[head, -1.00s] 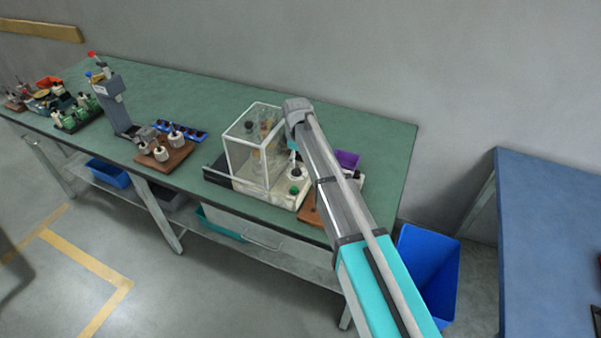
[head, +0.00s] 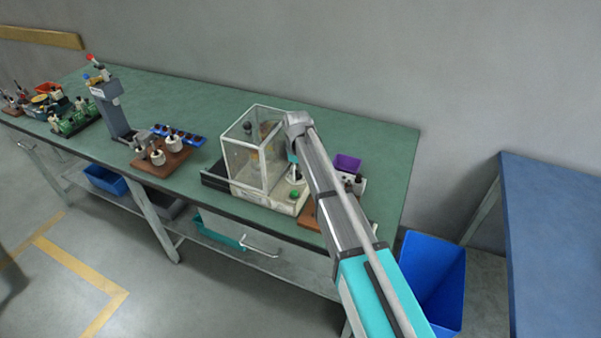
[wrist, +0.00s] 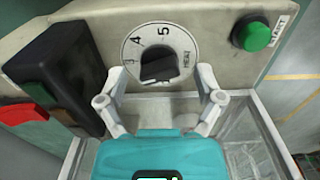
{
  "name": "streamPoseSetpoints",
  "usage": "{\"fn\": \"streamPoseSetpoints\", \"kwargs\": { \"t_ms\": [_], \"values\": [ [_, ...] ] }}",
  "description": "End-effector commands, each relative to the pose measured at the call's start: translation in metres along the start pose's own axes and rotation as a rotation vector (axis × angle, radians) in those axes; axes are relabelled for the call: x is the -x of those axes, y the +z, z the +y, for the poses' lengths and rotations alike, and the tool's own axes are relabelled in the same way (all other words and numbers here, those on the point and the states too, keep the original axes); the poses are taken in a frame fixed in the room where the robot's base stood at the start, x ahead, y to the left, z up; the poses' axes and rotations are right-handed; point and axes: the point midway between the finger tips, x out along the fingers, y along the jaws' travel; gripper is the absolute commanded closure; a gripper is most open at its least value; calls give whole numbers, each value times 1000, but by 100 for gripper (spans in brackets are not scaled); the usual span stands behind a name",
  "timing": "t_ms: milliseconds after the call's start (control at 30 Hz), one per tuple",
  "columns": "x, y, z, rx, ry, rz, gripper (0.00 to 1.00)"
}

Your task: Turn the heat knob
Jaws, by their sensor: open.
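The heat knob (wrist: 160,52) is a white numbered dial with a black grip, marked HEAT, in the upper middle of the wrist view. It sits on the cream panel of the glass-sided machine (head: 262,190) on the green bench. My gripper (wrist: 163,80) is open, with one pale finger on each side of the dial's lower part. Whether the fingers touch the dial I cannot tell. In the head view my arm hides the knob and most of the gripper.
A green START button (wrist: 253,34) is right of the dial. A black switch block (wrist: 62,75) and a red part (wrist: 22,113) are at left. On the green bench (head: 380,150) a purple bin (head: 347,162) stands right of my arm. A blue bin (head: 432,280) is below.

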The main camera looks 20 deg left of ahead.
Motion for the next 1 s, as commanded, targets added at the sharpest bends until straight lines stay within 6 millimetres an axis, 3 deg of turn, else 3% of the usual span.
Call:
{"fn": "streamPoseSetpoints", "kwargs": {
  "t_ms": [67, 500, 533, 567, 1000],
  "values": [
    [0, 0, 0, 0, 0, 0, 14],
    [0, 0, 0, 0, -1, 0, 93],
    [0, 16, -2, -1, -1, 1, 93],
    [0, 10, -1, 0, -1, -1, 100],
    [0, -6, -2, 5, 0, 7, 100]
  ]
}}
